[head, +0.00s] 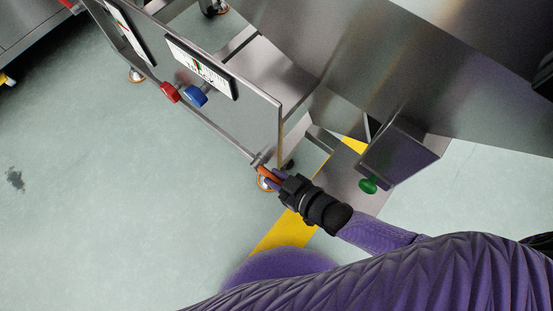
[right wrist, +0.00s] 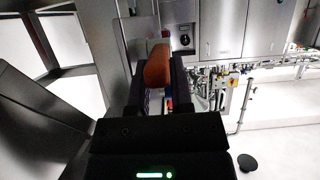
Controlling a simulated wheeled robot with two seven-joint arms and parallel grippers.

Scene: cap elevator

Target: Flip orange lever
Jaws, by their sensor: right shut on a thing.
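The orange lever (head: 267,174) sticks out near the lower corner of the steel machine panel (head: 262,105) in the head view. My right gripper (head: 275,180) is at the lever, with its fingers around it. In the right wrist view the lever's rounded orange end (right wrist: 158,66) sits between the two dark fingers of my right gripper (right wrist: 156,85), which is shut on it. The fingers hide part of the lever. My left gripper is not in view.
A red knob (head: 170,92) and a blue knob (head: 196,96) stick out of the panel's front. A green knob (head: 368,185) is on a steel box (head: 402,152) to the right. The floor (head: 110,200) at left is clear. Yellow tape (head: 282,232) runs below the gripper.

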